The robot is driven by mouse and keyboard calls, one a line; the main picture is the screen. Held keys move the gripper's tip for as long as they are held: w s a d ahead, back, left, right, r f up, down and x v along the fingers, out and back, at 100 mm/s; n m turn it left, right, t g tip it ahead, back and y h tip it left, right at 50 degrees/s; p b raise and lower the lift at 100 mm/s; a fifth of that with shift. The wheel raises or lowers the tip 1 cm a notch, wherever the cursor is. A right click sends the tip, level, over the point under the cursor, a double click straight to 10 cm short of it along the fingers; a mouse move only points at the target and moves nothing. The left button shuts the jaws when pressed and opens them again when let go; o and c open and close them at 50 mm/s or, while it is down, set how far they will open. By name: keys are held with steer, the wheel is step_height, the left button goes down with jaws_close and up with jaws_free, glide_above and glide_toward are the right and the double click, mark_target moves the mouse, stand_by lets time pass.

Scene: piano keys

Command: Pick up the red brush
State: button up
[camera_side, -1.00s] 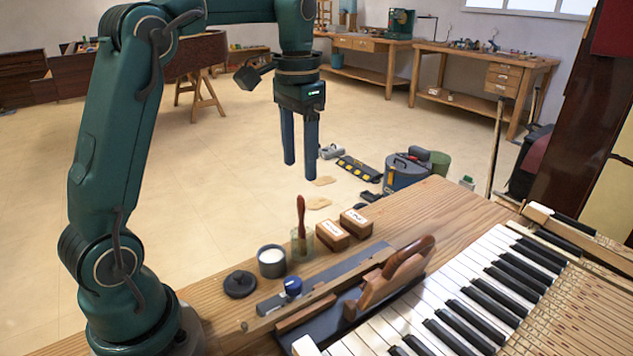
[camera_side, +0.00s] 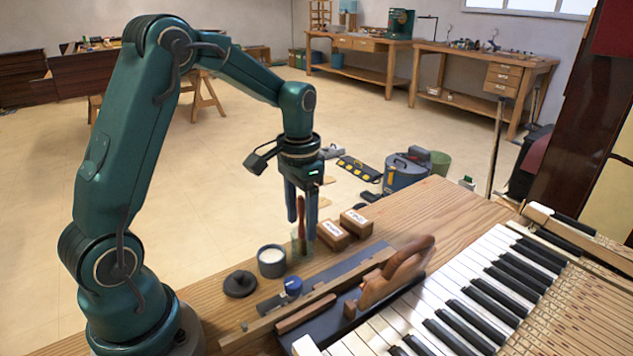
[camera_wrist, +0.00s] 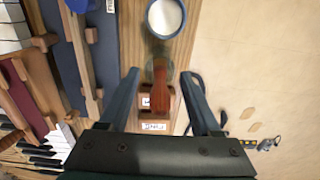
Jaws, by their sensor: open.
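The red brush (camera_side: 301,214) stands upright in a small glass jar (camera_side: 299,243) on the wooden bench, handle up. My gripper (camera_side: 301,228) is open and lowered over it, with one blue finger on each side of the handle. In the wrist view the red brush (camera_wrist: 160,90) lies between the two open fingers of my gripper (camera_wrist: 167,95), with a gap on both sides. I cannot tell from the side view whether a finger touches the handle.
A cup of white stuff (camera_side: 271,261) stands left of the jar, and a dark round lid (camera_side: 240,284) is farther left. Two small wooden boxes (camera_side: 334,235) sit close on the right. A wooden plane (camera_side: 395,272) and piano keys (camera_side: 450,300) lie in front.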

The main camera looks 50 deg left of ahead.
steer(key=shift+f, duration=0.1)
jaws_close()
step_height(320, 180, up, 10)
steer(key=shift+r, duration=0.1)
stand_by(0.6)
